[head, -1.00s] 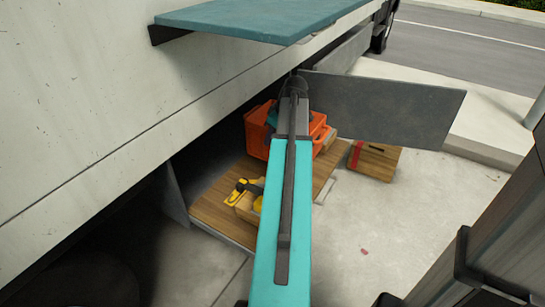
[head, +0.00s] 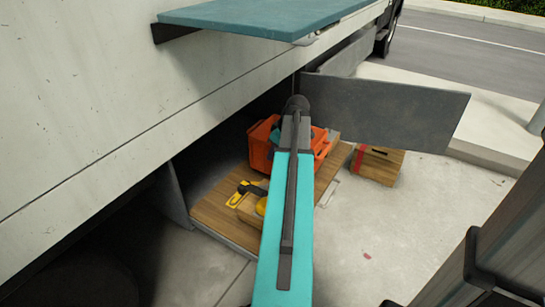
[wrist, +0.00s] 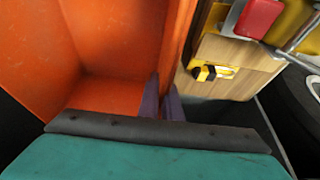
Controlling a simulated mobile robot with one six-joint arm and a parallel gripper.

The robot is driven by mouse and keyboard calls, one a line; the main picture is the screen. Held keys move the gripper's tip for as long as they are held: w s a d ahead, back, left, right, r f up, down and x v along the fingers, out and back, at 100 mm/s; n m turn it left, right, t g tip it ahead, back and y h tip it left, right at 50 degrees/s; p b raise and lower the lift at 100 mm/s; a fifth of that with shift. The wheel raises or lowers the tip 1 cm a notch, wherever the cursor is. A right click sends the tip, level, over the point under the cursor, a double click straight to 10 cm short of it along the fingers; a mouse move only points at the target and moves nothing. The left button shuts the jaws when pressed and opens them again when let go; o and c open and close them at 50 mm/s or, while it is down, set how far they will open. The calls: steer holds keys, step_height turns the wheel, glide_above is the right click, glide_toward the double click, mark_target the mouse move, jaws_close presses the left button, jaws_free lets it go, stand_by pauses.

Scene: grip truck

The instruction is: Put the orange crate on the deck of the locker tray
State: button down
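The orange crate (head: 261,150) is at the far end of the locker tray's wooden deck (head: 215,208), partly behind my arm. In the wrist view its open inside (wrist: 110,60) fills the left side, and it looks empty there. My gripper (wrist: 163,102) has its two dark fingers close together on either side of the crate's right wall. It is shut on that wall. In the head view most of my gripper is hidden by the arm. The crate is at or very near the deck; I cannot tell if its bottom touches.
A small wooden box and a yellow tool (head: 250,187) sit on the near deck. A wooden box with a red stripe (head: 378,165) stands on the ground to the right. A grey door panel (head: 390,112) stands open behind. A teal shelf (head: 250,18) juts out above.

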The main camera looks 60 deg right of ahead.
steer(key=shift+f, duration=0.45)
steer(key=c, duration=2)
jaws_free()
steer(key=p+v, duration=0.2)
steer(key=v, duration=1)
steer(key=shift+p, duration=0.35)
